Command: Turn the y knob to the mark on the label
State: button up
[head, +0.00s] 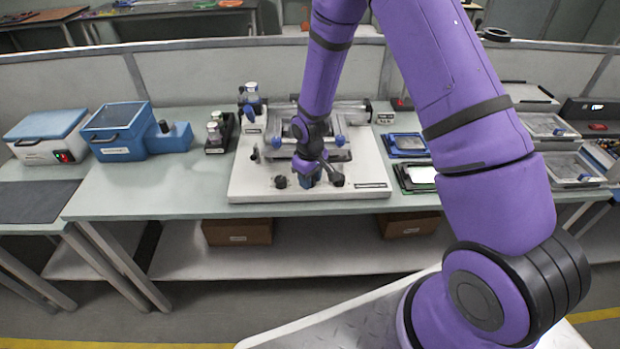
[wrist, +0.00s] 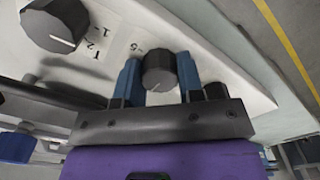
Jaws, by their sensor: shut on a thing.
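A dark round knob (wrist: 158,60) with a white pointer line sits between the blue fingers of my gripper (wrist: 159,72) in the wrist view. The fingers close on its two sides. A small printed "-5" is beside it on the white plate. A second dark knob (wrist: 57,24) with a white line is at the upper left, with printed figures next to it. I cannot read for sure which knob is marked y, nor see a target mark clearly. In the head view my gripper (head: 310,179) is down at the white base plate (head: 250,185), hiding the held knob.
A stage with blue knobs rises behind. A blue box (head: 118,130) and a small bottle rack (head: 219,133) are left; framed trays (head: 406,145) are right. The bench front edge is close.

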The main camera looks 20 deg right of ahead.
jog(key=o, duration=0.9)
notch_tip(320, 180, up, 11)
jog(key=shift+f, duration=0.1)
dwell(0.5)
